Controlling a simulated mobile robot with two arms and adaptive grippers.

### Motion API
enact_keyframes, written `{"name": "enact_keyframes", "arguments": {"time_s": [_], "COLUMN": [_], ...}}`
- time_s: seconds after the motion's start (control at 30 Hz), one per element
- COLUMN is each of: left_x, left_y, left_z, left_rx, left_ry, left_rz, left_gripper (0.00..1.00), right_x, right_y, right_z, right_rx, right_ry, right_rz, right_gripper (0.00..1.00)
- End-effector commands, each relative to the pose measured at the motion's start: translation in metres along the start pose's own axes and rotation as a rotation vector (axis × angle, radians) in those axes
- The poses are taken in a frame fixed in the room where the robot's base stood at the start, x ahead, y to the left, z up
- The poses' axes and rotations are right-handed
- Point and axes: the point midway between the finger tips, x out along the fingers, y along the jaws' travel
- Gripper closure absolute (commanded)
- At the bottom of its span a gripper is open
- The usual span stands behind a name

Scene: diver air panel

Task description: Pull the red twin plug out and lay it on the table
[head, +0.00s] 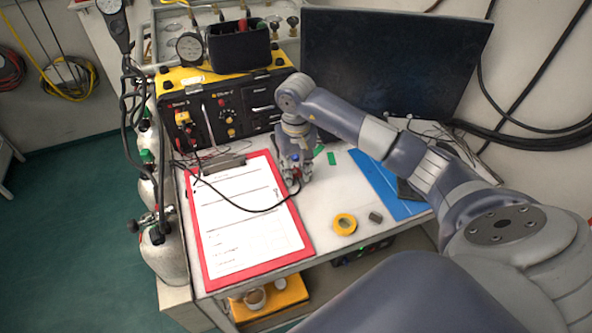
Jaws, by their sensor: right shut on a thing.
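My right gripper (296,177) points down over the table (327,208), just right of the clipboard, and is shut on the red twin plug (298,174). Only a small red part of the plug shows between the fingers. A black cable runs from it in a loop across the clipboard towards the panel. The plug is apart from the yellow diver panel (222,118) behind it. I cannot tell whether the plug touches the table top. My left gripper is not in view.
A red clipboard with white sheets (245,215) covers the table's left part. Yellow tape (344,223), a small dark block (375,217) and a blue folder (387,188) lie to the right. A dark monitor (395,60) stands behind. Gas cylinders (163,250) stand left. Bare table shows around the tape.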

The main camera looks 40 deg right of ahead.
Motion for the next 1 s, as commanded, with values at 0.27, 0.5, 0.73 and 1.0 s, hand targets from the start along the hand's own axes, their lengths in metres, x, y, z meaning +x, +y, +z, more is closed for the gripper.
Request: {"name": "enact_keyframes", "arguments": {"time_s": [0.27,0.5,0.73,1.0], "left_x": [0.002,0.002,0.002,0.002], "left_y": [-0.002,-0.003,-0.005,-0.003], "left_z": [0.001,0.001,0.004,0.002], "left_rx": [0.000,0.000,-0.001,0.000], "left_ry": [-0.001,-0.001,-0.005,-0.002], "left_rz": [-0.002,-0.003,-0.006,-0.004], "left_gripper": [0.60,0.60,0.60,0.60], "right_x": [0.002,0.002,-0.007,-0.060], "right_y": [0.000,-0.001,-0.001,0.000], "right_z": [0.000,0.000,-0.001,-0.002], "right_rx": [0.000,-0.001,-0.002,0.000], "right_ry": [0.000,0.000,0.002,0.006], "right_rz": [-0.001,-0.001,-0.001,-0.001], "right_gripper": [0.55,0.49,0.49,0.49]}}
